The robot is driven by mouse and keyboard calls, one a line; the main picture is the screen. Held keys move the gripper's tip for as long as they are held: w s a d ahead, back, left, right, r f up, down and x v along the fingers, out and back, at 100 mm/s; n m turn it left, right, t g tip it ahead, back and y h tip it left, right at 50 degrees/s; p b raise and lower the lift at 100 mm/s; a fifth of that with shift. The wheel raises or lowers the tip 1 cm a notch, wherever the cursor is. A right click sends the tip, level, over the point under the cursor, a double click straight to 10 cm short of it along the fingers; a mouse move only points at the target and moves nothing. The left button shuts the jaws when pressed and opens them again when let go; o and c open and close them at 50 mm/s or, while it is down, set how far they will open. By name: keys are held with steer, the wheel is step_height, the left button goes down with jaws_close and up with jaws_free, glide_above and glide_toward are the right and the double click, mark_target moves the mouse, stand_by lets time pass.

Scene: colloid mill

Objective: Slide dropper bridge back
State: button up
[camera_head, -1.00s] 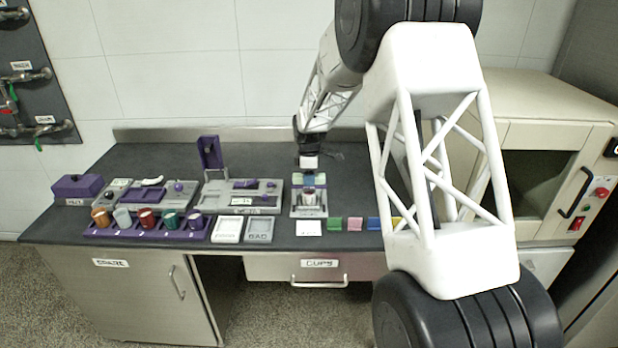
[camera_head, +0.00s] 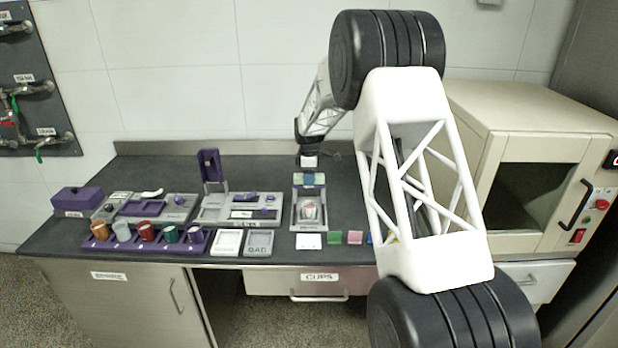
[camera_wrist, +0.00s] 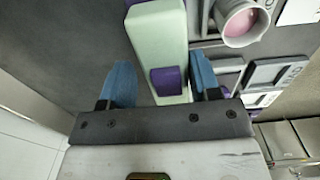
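The dropper bridge appears to be the pale green bar (camera_wrist: 160,40) with a purple block (camera_wrist: 166,80) in the wrist view. In the head view it is the green-blue piece (camera_head: 310,180) at the back of a small grey stand (camera_head: 297,212). My gripper (camera_wrist: 162,82) has its two blue fingers apart, one on each side of the bar; the right finger is close to the purple block, contact unclear. In the head view my gripper (camera_head: 309,160) is just behind and above the bridge. A cup with pink contents (camera_wrist: 240,22) sits on the stand, clear of the bridge.
Several colored cups stand in a purple rack (camera_head: 150,243) at left. A grey station with a purple upright (camera_head: 209,167) stands left of the stand. Small colored squares (camera_head: 335,238) lie in front. My arm hides the counter at right; a beige cabinet (camera_head: 530,120) stands there.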

steer(key=shift+o, duration=0.6)
steer(key=shift+r, duration=0.1)
steer(key=shift+r, duration=3.8)
steer(key=shift+s, duration=0.1)
